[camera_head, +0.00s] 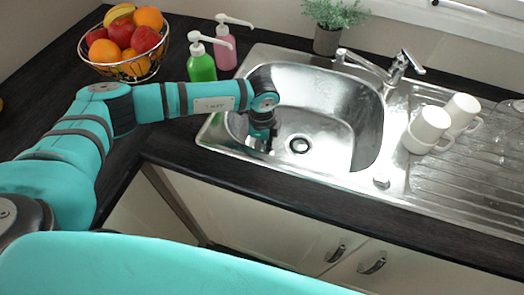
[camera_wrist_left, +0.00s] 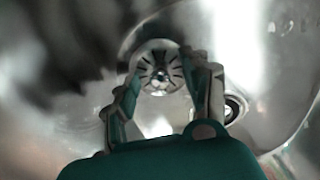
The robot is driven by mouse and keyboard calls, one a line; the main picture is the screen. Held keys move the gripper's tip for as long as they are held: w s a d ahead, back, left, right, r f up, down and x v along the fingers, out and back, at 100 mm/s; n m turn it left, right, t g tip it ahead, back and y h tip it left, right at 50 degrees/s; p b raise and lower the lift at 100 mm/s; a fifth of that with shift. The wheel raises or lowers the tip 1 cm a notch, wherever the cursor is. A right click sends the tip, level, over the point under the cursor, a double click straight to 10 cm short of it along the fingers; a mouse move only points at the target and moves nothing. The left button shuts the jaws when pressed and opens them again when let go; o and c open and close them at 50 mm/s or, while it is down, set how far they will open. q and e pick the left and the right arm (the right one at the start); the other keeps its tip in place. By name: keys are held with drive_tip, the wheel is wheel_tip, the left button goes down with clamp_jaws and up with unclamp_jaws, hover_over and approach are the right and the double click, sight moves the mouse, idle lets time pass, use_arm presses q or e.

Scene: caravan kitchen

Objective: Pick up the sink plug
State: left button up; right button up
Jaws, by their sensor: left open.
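The sink plug (camera_wrist_left: 160,70) is a round metal disc with dark radial slots and a small centre knob. In the left wrist view it lies in the sink basin, ahead of my left gripper (camera_wrist_left: 164,84). That gripper is open and empty, its fingers to either side of the disc in the picture. I cannot tell how far apart they are in depth. In the head view my left gripper (camera_head: 258,146) points down into the left part of the steel basin (camera_head: 340,140) and hides the plug. My right gripper is in neither view.
The drain hole (camera_head: 299,145) is right of my gripper. A tap (camera_head: 400,65) stands behind the basin. White mugs (camera_head: 428,130) stand on the right drainer. Soap bottles (camera_head: 202,65) and a fruit bowl (camera_head: 125,65) stand behind my left arm. The basin's right half is clear.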

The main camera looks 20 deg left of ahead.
use_arm(q)
drive_tip(key=shift+c, duration=0.4)
clamp_jaws()
wheel_tip(320, 180, up, 21)
drive_tip(key=p, duration=0.9)
drive_tip(key=shift+p, duration=0.3)
